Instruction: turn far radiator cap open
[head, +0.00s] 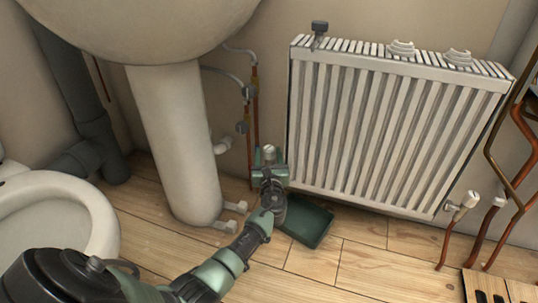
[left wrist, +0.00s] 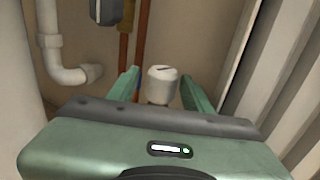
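The radiator (head: 390,130) is white and ribbed, on the wall at right. A pale cap (head: 269,152) with a dark slot on top stands by its lower left corner; it also shows in the left wrist view (left wrist: 161,84). Another white cap (head: 469,199) is on the valve at the radiator's lower right corner. My left gripper (head: 268,164) is at the lower left cap. In the left wrist view its two green fingers (left wrist: 160,92) stand apart on either side of this cap, with small gaps visible. The cap's lower part is hidden by the gripper body. My right gripper is not in view.
A basin pedestal (head: 173,140) stands left of the gripper, with a toilet (head: 55,215) further left. Copper pipes (head: 252,110) run up the wall behind the gripper. A green tray (head: 308,222) lies on the wooden floor below it. Open floor (head: 350,265) lies in front of the radiator.

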